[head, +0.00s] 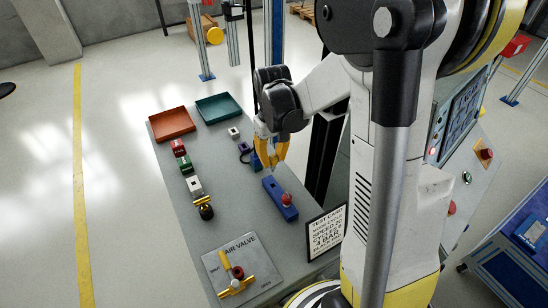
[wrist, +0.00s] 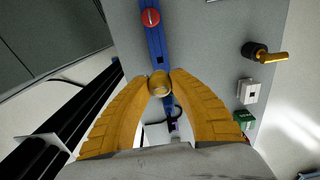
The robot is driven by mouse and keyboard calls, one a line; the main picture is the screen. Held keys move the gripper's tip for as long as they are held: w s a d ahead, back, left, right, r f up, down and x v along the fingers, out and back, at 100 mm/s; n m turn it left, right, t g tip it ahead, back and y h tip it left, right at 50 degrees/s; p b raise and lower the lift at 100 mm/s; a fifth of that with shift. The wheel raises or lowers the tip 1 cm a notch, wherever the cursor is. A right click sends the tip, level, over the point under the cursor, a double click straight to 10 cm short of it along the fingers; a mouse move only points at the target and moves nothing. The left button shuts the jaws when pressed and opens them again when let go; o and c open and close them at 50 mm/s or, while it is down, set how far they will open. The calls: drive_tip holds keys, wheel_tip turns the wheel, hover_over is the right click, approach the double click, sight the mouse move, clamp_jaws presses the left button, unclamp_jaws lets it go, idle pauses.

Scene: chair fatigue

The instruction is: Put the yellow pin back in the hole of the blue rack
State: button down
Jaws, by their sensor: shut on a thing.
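The blue rack (head: 273,188) lies on the grey table, with a red-topped pin (head: 286,199) standing at its near end. In the wrist view the rack (wrist: 155,40) runs from the top edge down toward my fingertips, with the red top (wrist: 151,17) far from them. A small dark opening shows in the rack just beyond the fingertips. My gripper (wrist: 160,82) is shut on the yellow pin (wrist: 160,84), seen end-on as a round gold top.
An orange tray (head: 172,123) and a green tray (head: 218,108) stand at the table's far end. Red, green and white blocks and a black-and-gold fitting (head: 205,208) line the left side. A valve panel (head: 243,265) and a test card (head: 327,232) are near the front.

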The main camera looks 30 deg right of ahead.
sight(273, 167)
drive_tip(key=shift+f, duration=0.1)
drive_tip(key=shift+f+b, duration=2.4)
drive_tip(key=shift+f, duration=0.45)
drive_tip(key=shift+f+b, duration=1.6)
drive_tip(key=shift+f, duration=0.1)
drive_tip(key=c, duration=1.2)
unclamp_jaws()
wheel_tip(273, 167, up, 12)
drive_tip(key=shift+r, duration=0.1)
